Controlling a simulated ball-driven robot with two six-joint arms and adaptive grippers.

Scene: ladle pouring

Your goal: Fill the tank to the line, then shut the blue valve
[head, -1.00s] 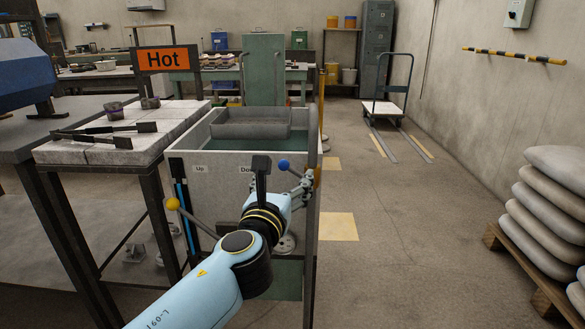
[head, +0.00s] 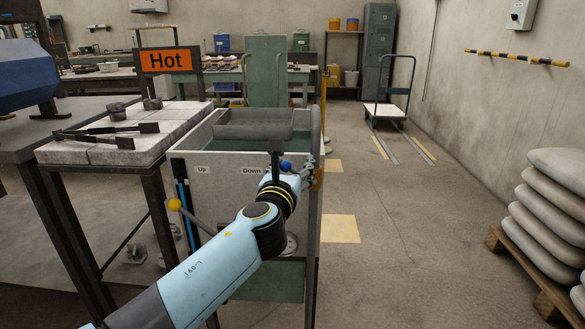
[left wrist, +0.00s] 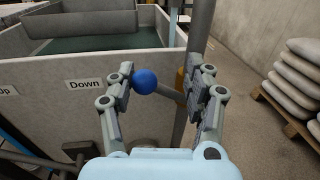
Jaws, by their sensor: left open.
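The grey tank (head: 225,185) stands ahead with dark greenish water (head: 300,143) in it; a fill line cannot be made out. The blue valve shows as a blue ball knob (head: 286,165) on a lever at the tank's front right, near the "Down" label. My left gripper (head: 301,174) is open at that knob. In the left wrist view the blue knob (left wrist: 145,82) and its rod lie between the spread fingers (left wrist: 163,92), nearer the left finger. Whether a finger touches it cannot be told. My right gripper is not in view.
A yellow ball lever (head: 174,204) and a blue vertical strip (head: 181,195) are at the tank's front left. Stacked sacks (head: 550,205) stand right; the floor between is clear.

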